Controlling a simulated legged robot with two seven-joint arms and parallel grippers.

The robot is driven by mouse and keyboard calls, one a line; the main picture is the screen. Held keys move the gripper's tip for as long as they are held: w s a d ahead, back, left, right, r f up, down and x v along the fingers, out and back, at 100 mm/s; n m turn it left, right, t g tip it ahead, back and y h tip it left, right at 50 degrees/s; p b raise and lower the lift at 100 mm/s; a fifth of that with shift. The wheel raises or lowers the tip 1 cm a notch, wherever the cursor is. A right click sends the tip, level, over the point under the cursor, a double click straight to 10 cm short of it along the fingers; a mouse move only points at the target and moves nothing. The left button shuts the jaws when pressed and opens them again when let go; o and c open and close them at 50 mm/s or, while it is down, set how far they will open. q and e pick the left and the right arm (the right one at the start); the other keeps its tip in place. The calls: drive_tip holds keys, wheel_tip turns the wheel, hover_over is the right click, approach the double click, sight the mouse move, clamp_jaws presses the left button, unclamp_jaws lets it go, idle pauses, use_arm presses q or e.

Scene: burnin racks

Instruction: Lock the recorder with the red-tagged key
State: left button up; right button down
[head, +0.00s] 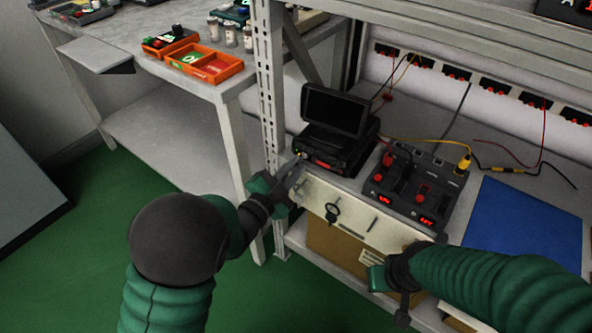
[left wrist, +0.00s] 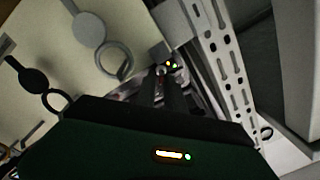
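The recorder (head: 335,122) is a black unit with a raised screen, on the rack shelf. My left gripper (head: 294,178) is at the recorder's front left corner; it also shows in the left wrist view (left wrist: 166,88). Its fingers look close together, beside a small round metal part and tiny lights; I cannot tell whether they grip anything. A dark-tagged key (head: 332,211) hangs on the pale front panel, also in the left wrist view (left wrist: 33,80), beside a grey-tagged one (left wrist: 90,27). No red tag is discernible. My right gripper (head: 388,290) is before the panel, its opening unclear.
A black bench unit (head: 415,185) with red displays and cables stands right of the recorder. A blue mat (head: 525,222) lies farther right. A perforated rack post (head: 270,90) rises close to my left gripper. An orange tray (head: 205,65) sits on the left table.

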use_arm(q)
drive_tip(key=shift+w+d, duration=0.25)
drive_tip(key=shift+w, duration=0.05)
drive_tip(key=shift+c, duration=0.2)
clamp_jaws()
